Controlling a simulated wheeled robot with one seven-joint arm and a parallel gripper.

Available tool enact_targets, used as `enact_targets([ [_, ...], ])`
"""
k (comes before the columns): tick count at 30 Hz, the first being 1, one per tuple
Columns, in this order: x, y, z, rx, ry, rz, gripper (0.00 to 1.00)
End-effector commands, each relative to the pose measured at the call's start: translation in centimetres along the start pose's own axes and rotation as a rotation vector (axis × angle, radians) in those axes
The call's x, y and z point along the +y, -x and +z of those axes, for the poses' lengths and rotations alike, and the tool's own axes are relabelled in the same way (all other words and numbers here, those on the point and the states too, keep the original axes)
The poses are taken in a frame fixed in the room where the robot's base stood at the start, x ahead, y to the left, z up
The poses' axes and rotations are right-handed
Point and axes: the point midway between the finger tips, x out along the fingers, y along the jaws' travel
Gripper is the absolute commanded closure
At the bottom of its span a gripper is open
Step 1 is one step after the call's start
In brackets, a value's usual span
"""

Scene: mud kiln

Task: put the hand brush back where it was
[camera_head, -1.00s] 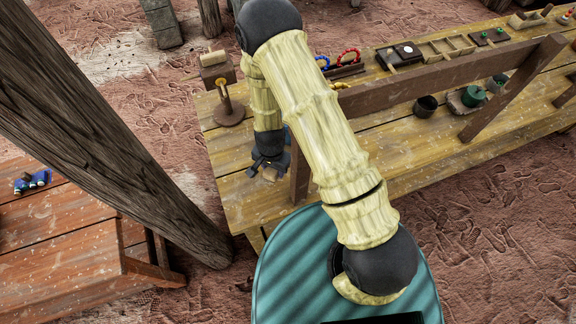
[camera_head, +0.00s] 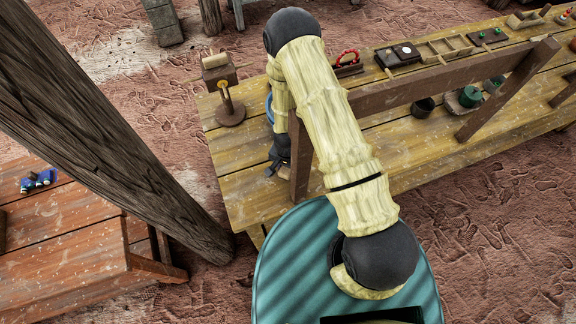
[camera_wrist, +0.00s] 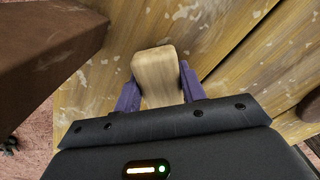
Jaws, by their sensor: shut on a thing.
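My gripper (camera_head: 278,166) is low over the near left part of the yellow plank bench (camera_head: 236,192), just left of a brown upright post. In the wrist view its purple fingers (camera_wrist: 158,82) are shut on the sides of a pale, smooth wooden piece with rounded corners, which I take to be the hand brush (camera_wrist: 157,68). Bench planks show beneath it. No bristles show, and I cannot tell whether it touches the bench. In the head view the brush is mostly hidden by the gripper.
The brown post and rail (camera_head: 420,82) stand close right of my gripper. A wooden stand (camera_head: 230,108) is at the bench's left end. A blue round thing (camera_head: 269,108) is partly hidden behind my arm. Trays (camera_head: 443,48) and cups (camera_head: 424,106) lie further right. Planks left of my gripper are clear.

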Motion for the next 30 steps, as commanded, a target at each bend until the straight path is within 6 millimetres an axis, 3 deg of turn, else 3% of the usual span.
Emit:
enact_targets([
  [13, 0.11, -0.79, -0.14, 0.000, -0.004, -0.001, 0.81],
  [14, 0.11, -0.77, -0.13, 0.000, -0.004, -0.001, 0.58],
  [17, 0.09, -0.67, -0.11, 0.000, -0.004, -0.001, 0.38],
  [30, 0.00, -0.18, -0.06, 0.001, -0.001, -0.001, 0.38],
])
